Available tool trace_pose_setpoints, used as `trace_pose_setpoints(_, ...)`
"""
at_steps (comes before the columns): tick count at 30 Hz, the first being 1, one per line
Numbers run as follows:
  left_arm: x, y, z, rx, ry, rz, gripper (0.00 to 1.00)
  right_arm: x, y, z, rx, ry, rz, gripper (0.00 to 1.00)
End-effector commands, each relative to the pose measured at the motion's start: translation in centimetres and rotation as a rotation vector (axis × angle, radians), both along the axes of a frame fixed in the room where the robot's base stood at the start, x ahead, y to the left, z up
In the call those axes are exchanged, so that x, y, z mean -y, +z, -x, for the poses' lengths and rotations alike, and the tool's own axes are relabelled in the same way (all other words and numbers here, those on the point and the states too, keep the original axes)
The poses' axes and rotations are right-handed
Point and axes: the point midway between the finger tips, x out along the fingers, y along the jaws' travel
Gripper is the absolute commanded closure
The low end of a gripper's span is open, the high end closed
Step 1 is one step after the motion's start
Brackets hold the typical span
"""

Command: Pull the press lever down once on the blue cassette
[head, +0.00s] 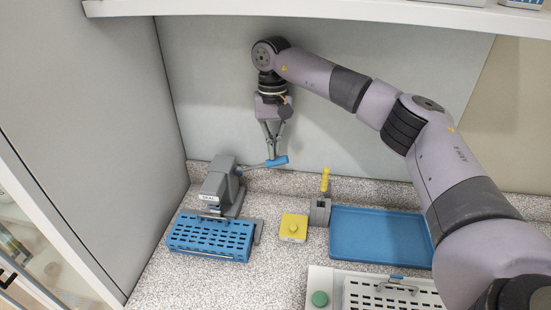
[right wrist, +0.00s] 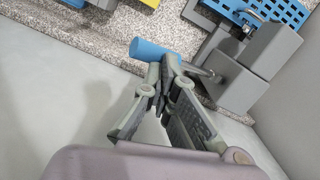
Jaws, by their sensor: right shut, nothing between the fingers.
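The grey press (head: 222,182) stands at the back left of the counter. Its lever sticks out to the right and ends in a blue handle (head: 279,161), which also shows in the right wrist view (right wrist: 148,49). The blue perforated cassette (head: 212,237) lies at the foot of the press, and part of it shows in the right wrist view (right wrist: 285,10). My right gripper (head: 272,157) points down with its fingers shut and empty. Its fingertips are right at the blue handle; I cannot tell whether they touch it. My left gripper is not in view.
To the right are a yellow block (head: 293,228), a grey clamp (head: 319,213) with an upright yellow lever (head: 325,180), and a blue tray (head: 381,238). A white unit with a green button (head: 319,299) is at the front. A wall stands close behind, a shelf (head: 330,9) above.

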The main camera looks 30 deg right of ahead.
Motion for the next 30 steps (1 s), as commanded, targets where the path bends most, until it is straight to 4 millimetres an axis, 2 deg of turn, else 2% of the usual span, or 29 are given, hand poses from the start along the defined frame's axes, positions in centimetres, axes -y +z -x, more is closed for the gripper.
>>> trace_pose_setpoints(1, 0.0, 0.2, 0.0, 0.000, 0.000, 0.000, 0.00, 0.7, 2.1, -0.6, 0.034, -0.018, 0.000, 1.00)
trace_pose_setpoints(10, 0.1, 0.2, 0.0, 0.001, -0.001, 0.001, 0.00, 0.4, 6.1, -0.1, 0.027, -0.017, 0.003, 1.00)
trace_pose_setpoints(16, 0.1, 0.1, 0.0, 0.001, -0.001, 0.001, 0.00, 0.4, 6.9, 0.1, 0.025, -0.016, 0.003, 1.00)
trace_pose_setpoints(30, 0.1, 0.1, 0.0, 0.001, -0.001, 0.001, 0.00, 0.4, 6.9, 0.1, 0.024, -0.016, 0.004, 1.00)
